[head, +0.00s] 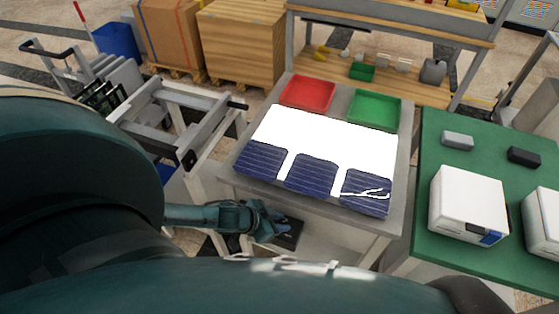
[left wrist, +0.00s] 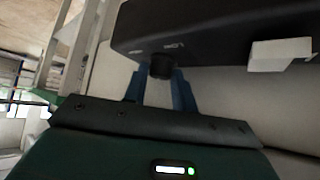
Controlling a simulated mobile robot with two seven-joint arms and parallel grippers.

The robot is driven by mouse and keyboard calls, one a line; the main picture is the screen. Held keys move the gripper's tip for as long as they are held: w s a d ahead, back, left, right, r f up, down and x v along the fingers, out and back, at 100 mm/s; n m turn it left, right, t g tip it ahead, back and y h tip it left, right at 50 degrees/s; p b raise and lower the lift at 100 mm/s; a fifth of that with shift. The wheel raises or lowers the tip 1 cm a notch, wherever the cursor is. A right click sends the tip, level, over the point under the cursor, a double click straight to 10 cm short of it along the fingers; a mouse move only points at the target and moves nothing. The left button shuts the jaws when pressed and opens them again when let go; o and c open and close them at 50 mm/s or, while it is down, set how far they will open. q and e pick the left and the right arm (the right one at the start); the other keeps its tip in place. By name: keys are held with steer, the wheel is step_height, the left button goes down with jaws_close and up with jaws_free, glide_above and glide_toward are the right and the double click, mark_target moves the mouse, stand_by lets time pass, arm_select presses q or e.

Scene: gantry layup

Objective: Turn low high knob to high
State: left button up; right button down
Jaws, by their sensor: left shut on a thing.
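The low high knob (left wrist: 160,66) is a small black round knob on the underside-facing front of a black box (left wrist: 215,28) in the left wrist view. In the head view my left gripper (head: 272,222) is at the black box (head: 289,234), low at the front edge of the grey table. The knob is hidden there. My right gripper is not in view.
The grey table (head: 228,172) above the box bears a white sheet (head: 330,140), dark blue solar cells (head: 312,174), a red tray (head: 307,93) and a green tray (head: 374,110). A green table (head: 430,145) with white boxes stands right. A pale block (left wrist: 280,54) juts from the black box.

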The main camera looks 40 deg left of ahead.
arm_select(q)
steer(key=shift+s+a+f+m+g+h, duration=0.15)
steer(key=shift+m+g+h, duration=0.15)
steer(key=shift+m, duration=0.3)
steer(key=o, duration=0.6)
steer(key=shift+o, duration=0.4)
steer(key=v, duration=1.3)
